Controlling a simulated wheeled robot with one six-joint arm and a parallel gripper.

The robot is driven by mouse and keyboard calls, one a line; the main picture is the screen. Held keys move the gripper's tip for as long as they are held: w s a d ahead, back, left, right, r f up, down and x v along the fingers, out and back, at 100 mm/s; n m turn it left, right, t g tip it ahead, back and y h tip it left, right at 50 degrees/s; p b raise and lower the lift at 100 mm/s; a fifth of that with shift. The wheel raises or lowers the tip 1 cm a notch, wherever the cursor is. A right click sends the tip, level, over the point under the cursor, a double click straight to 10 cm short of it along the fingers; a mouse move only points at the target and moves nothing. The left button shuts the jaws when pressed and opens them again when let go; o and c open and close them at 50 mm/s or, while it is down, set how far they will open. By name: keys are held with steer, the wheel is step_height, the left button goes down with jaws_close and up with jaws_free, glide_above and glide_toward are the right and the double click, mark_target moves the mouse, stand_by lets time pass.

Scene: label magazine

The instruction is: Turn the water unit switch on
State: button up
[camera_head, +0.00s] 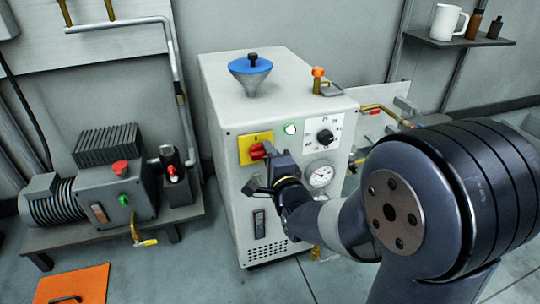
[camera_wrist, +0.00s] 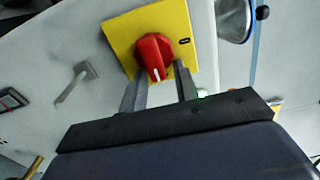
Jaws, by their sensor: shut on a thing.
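The water unit is a light grey box cabinet (camera_head: 225,105) in the middle of the head view. On its front is a yellow plate (camera_head: 247,146) with a red rotary switch (camera_head: 257,152). In the wrist view the red switch (camera_wrist: 153,52) sits on the yellow plate (camera_wrist: 121,38), with a white line on its knob and a dark mark on the plate to its right. My gripper (camera_wrist: 159,72) is shut on the red knob, one finger on each side. In the head view my gripper (camera_head: 268,157) partly covers the switch. A green lamp (camera_head: 290,129) beside the plate looks lit.
The front also bears a black dial (camera_head: 325,136), a round gauge (camera_head: 320,175) and a rocker switch (camera_head: 259,223). A blue-rimmed funnel (camera_head: 250,68) stands on top. A pump (camera_head: 112,184) on a bench is at left. A shelf with a mug (camera_head: 446,22) is at upper right.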

steer(key=shift+s+a+f, duration=0.1)
steer(key=shift+a+f, duration=0.15)
steer(key=o, duration=0.8)
steer(key=shift+a, duration=0.1)
steer(key=shift+o, duration=1)
steer(key=shift+r, duration=0.15)
steer(key=p+v, duration=0.2)
steer(key=v, duration=0.8)
steer(key=shift+s+d, duration=0.2)
steer(key=shift+s, duration=0.15)
steer(key=shift+o, duration=0.2)
